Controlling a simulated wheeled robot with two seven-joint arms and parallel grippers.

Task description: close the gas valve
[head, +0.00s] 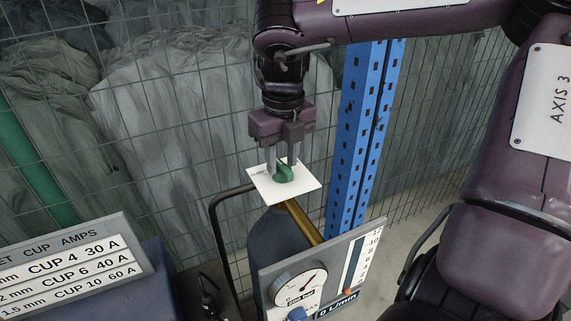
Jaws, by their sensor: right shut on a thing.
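The gas valve's green knob (285,173) sits above a white square plate (261,187) on top of a dark gas cylinder (272,237). My right gripper (282,168) comes down from above with its fingers on either side of the green knob, shut on it. The fingers hide part of the knob. A brass fitting (303,222) runs from under the plate to a panel (330,262) with a round pressure gauge (299,288) and a flow scale (355,262). A label on the panel reads 0 L/min. My left gripper is not in view.
A blue perforated post (366,130) stands close behind the cylinder. A wire mesh fence (180,60) spans the back, with grey wrapped bundles behind it. A black bent bar (215,230) stands left of the cylinder. A sign with cup amps (70,265) is at lower left.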

